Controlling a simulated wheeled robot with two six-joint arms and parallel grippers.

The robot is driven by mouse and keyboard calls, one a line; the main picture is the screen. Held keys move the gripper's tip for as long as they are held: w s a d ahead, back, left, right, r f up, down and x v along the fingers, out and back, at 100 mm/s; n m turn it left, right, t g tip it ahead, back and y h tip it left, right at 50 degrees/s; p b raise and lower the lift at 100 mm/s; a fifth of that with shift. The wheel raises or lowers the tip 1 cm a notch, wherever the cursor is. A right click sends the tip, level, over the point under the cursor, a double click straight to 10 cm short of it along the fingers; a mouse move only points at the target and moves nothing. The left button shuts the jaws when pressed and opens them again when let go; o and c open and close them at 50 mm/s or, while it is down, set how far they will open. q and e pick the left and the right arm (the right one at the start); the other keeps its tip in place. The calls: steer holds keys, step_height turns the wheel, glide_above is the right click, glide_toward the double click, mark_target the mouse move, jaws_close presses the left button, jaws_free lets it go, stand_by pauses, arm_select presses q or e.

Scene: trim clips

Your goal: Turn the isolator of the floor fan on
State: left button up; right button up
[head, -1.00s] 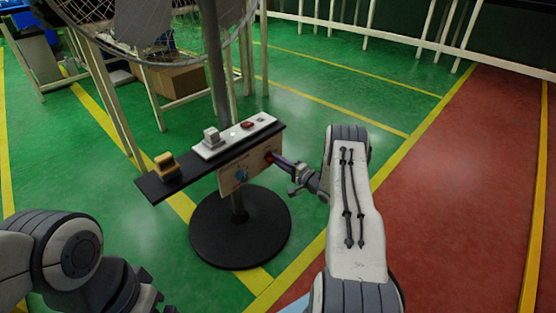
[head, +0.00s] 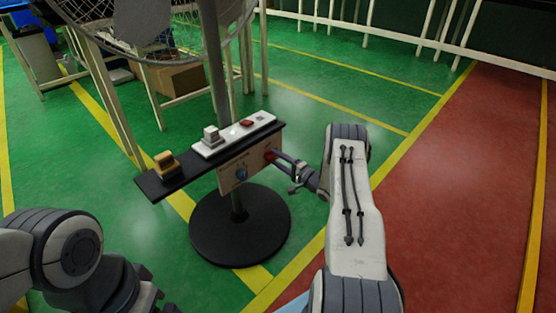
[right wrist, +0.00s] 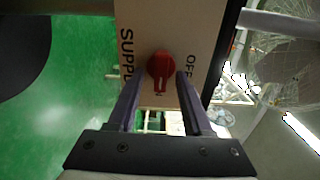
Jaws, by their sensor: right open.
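The floor fan's stand carries a pale panel (head: 228,178) with a red rotary isolator knob (head: 269,155) at its right end. In the right wrist view the red knob (right wrist: 161,68) sits beside printed "SUPPLY" and "OFF"; other lettering near it is partly hidden. My right gripper (head: 273,156) is open at the panel. Its fingers stand on either side of the knob, with a gap visible at each side. My left gripper (head: 152,297) is at the bottom left, partly cut off, and its jaw opening is unclear.
The fan's wire guard (head: 110,20) is above.

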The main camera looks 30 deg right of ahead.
steer(key=shift+s+d+r, duration=0.1)
steer(key=shift+s+d, duration=0.1)
steer(key=shift+s, duration=0.3)
steer(key=p+v, duration=0.2)
steer(key=v, duration=0.7)
steer(key=shift+s+p, duration=0.2)
steer(key=shift+p, duration=0.15)
